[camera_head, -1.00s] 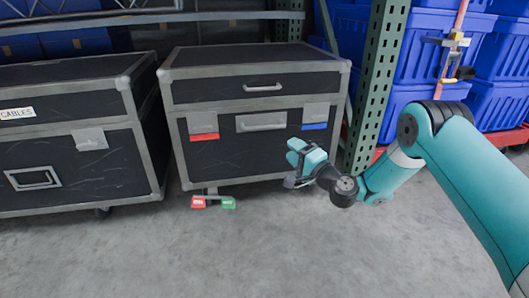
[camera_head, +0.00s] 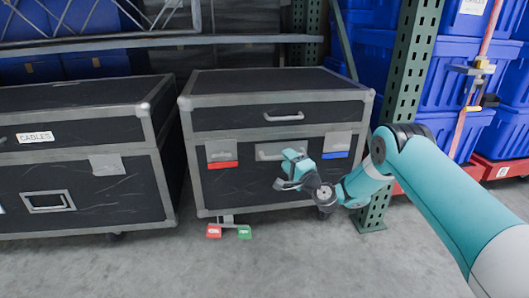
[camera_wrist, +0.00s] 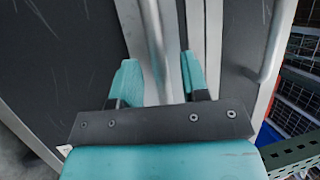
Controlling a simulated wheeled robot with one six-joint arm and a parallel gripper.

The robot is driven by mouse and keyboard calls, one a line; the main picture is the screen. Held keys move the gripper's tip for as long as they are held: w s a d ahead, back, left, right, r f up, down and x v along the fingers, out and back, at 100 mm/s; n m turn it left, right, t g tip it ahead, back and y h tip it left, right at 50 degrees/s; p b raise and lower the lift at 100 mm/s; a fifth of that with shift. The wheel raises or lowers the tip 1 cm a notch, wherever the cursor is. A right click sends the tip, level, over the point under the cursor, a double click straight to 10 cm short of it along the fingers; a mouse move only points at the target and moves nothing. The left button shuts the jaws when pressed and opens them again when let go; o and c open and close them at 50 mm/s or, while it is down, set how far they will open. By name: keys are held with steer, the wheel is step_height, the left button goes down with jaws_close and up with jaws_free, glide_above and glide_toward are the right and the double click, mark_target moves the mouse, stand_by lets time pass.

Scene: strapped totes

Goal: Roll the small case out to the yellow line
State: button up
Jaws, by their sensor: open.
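The small case (camera_head: 240,184) is black with grey metal edges and stands upright between a larger case and a green rack post. It has an upper handle (camera_head: 283,117) and a lower handle (camera_head: 268,152) on its front. My gripper (camera_head: 283,172) is open in front of the lower handle and partly hides it. In the wrist view a metal bar (camera_wrist: 154,40), which looks like the lower handle, runs between my open fingers (camera_wrist: 160,78); I cannot tell whether they touch it. A red pedal (camera_head: 214,231) and a green pedal (camera_head: 244,232) stick out under the case. No yellow line shows.
A larger case labelled CABLES (camera_head: 95,190) stands close on the left. The green rack post (camera_head: 409,90) and blue totes (camera_head: 475,80) are at the right. A metal beam (camera_head: 150,42) crosses behind. Bare concrete floor (camera_head: 300,265) lies in front.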

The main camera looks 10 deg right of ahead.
steer(key=shift+w+a+r, duration=0.15)
steer(key=shift+w, duration=0.5)
steer(key=shift+w+a, duration=0.15)
steer(key=shift+a, duration=0.1)
steer(key=shift+a, duration=0.15)
jaws_close()
